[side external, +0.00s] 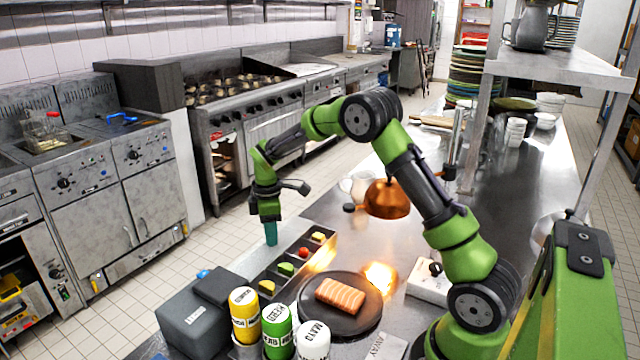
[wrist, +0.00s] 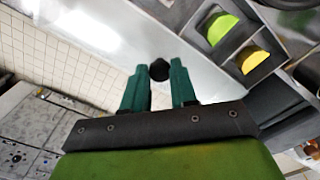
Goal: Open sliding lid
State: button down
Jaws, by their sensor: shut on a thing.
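A dark bin (side external: 287,268) with a row of compartments stands along the counter's left edge, with coloured food pieces showing in it. A pale grey panel (side external: 247,264) lies along its left side; it looks like the sliding lid, though its edges are hard to tell from the counter. My gripper (side external: 271,240) points down over this panel, left of the compartments. In the wrist view its teal fingers (wrist: 160,78) are shut on a small round black knob (wrist: 159,69) at their tips. The open compartments show green (wrist: 220,28) and yellow (wrist: 256,63) pieces.
A dark plate (side external: 365,319) with a salmon piece (side external: 340,295) sits right of the bin. Sauce bottles (side external: 277,328) and a grey box (side external: 196,322) stand in front. A copper heat lamp (side external: 387,200) hangs behind the plate. Floor lies left of the counter.

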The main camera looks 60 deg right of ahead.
jog(key=c, duration=0.9)
grip_release()
jog(key=shift+r, duration=0.15)
notch_tip(320, 180, up, 17)
